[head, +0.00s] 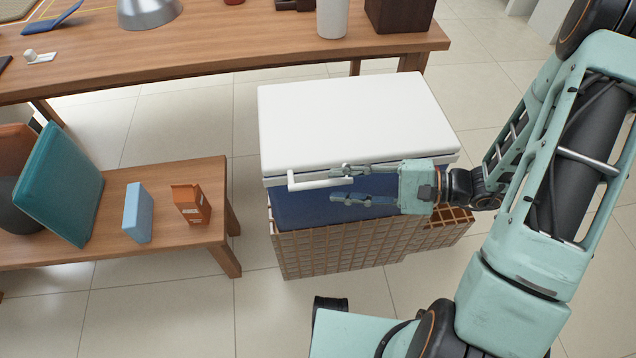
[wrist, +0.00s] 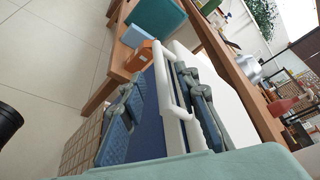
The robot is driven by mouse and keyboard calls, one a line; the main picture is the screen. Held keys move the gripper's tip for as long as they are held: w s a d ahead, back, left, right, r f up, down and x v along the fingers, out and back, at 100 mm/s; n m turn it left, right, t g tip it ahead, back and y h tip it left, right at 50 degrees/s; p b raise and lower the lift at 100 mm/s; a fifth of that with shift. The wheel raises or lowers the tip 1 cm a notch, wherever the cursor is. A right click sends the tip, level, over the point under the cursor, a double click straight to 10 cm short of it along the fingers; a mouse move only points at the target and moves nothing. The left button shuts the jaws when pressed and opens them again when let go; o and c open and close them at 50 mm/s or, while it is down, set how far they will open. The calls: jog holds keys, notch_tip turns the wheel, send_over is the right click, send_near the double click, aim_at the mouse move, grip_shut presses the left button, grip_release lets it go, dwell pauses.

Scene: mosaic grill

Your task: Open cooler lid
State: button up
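The cooler has a white lid (head: 350,120) and a dark blue body (head: 300,210). The lid lies flat over the body and looks shut. A white bar handle (head: 305,182) sits on the lid's front edge; it also shows in the wrist view (wrist: 164,75). My gripper (head: 340,186) is at the front of the cooler, by the right end of the handle. Its two fingers are apart. In the wrist view my gripper (wrist: 155,85) has the handle between its fingers, nearer the right finger. I cannot tell whether that finger touches it.
The cooler stands in a brown tiled base (head: 340,250). A low wooden bench (head: 100,235) at left holds a teal box (head: 60,185), a light blue box (head: 138,212) and an orange carton (head: 190,203). A long wooden table (head: 230,40) stands behind the cooler. Tiled floor is clear in front.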

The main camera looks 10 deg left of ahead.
aim_at(326, 184)
jog(key=x, duration=0.5)
jog(key=shift+a+f, duration=0.1)
jog(key=shift+a, duration=0.15)
grip_shut()
